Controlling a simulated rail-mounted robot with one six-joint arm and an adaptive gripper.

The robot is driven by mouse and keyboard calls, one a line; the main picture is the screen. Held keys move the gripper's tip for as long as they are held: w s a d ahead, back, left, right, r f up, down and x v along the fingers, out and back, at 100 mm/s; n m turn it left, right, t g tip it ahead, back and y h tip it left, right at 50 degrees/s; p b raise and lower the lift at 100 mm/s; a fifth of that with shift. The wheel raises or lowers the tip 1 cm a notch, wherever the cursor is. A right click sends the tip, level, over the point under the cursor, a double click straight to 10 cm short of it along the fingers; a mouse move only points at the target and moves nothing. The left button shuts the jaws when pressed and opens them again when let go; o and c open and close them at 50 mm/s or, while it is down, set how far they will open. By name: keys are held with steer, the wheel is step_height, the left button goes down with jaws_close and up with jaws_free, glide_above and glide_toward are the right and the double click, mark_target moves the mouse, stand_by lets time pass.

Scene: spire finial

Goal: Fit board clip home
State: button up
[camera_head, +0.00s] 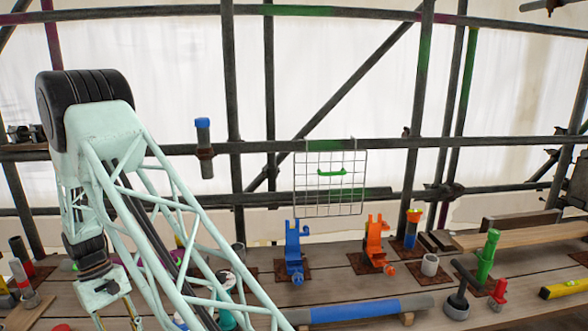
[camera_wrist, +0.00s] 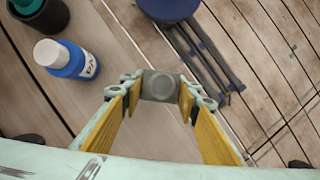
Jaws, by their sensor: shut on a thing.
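In the wrist view, the yellow-padded fingers of my gripper (camera_wrist: 160,98) are shut on a small grey piece (camera_wrist: 160,84). It has a square face with a round boss, and its lower part is hidden. I cannot tell from its look whether it is the board clip. In the head view, my gripper is at the lower left, low over the plank deck, and its fingertips are cut off or hidden. An orange bracket (camera_head: 376,243) and a blue bracket (camera_head: 293,250) stand upright on rusty plates, well to the right of my gripper.
A white-and-blue bottle (camera_wrist: 66,58) and a dark green-rimmed container (camera_wrist: 38,14) stand left of my gripper in the wrist view. A dark blue round thing (camera_wrist: 168,8) lies ahead. A wire grid (camera_head: 330,195) with a green piece (camera_head: 331,172) hangs from the scaffold rail.

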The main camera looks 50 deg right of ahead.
steer(key=shift+s+r+p, duration=0.2)
steer(key=shift+s+p, duration=0.35)
steer(key=shift+p, duration=0.05)
steer(key=shift+s+r+p, duration=0.15)
steer(key=shift+s+p, duration=0.35)
steer(key=shift+p, duration=0.05)
steer(key=shift+a, duration=0.1)
